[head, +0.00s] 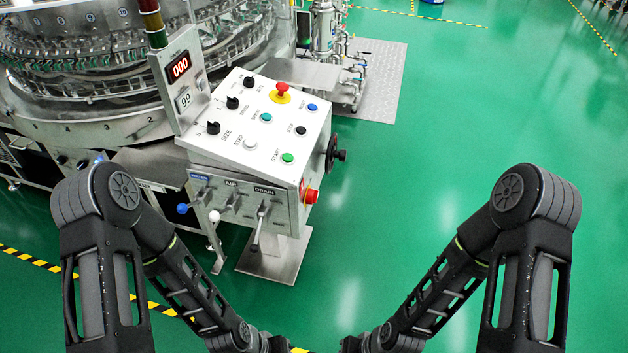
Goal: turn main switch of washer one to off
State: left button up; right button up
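The control box of the washer (262,125) stands left of centre, with a sloped white panel of buttons and knobs. A red rotary knob (311,196), which looks like the main switch, sits on its lower right side face. Its on or off position is too small to tell. A red mushroom button on a yellow base (280,93) is on the panel's top. My two arms come in from the lower left and lower right. Their forearms run down to the bottom edge, and both grippers are out of the picture. Nothing of mine touches the box.
A black handwheel (332,154) sticks out of the box's right side above the red knob. Levers (261,222) hang on the front. The round washer (90,70) fills the upper left. Green floor (440,150) is clear to the right. Striped tape (45,266) crosses lower left.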

aim_at(312, 194)
jog(key=i+l+z, duration=0.2)
jog(key=l, duration=0.2)
jog(key=i+l+z, duration=0.15)
jog(key=l, duration=0.3)
jog(key=i+l+z, duration=0.2)
jog(key=i+l, duration=0.05)
jog(key=l, duration=0.1)
